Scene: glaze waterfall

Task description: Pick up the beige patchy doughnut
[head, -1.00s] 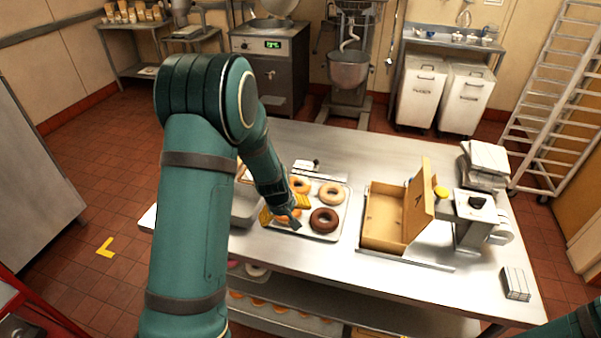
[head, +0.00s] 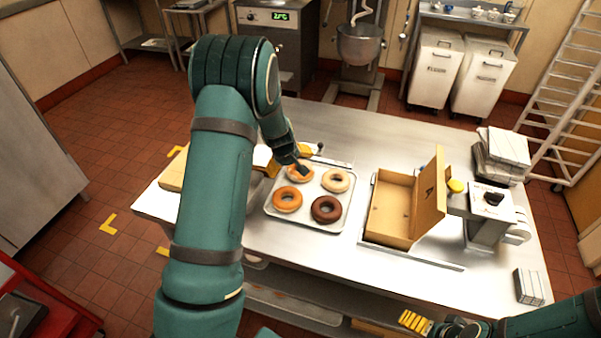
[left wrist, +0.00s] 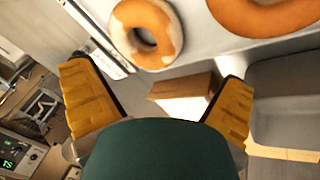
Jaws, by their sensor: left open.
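A doughnut with patches of pale beige and tan-orange (left wrist: 147,33) shows at the top of the left wrist view. It seems to be the back-left doughnut (head: 294,178) on the tray in the head view, partly hidden by my left gripper (head: 288,161). That gripper is open and empty, over the tray's back-left corner; its yellow fingers (left wrist: 155,103) stand apart, with the doughnut beyond them. A more evenly pale beige doughnut (head: 336,171) lies at the tray's back right. My right gripper (head: 415,322) is at the bottom edge; its opening is unclear.
The tray (head: 307,222) also holds an orange doughnut (head: 287,210) and a dark brown one (head: 326,219). An open cardboard box (head: 390,211) stands right of it, near a machine (head: 487,222). Bare tabletop (head: 385,140) lies behind.

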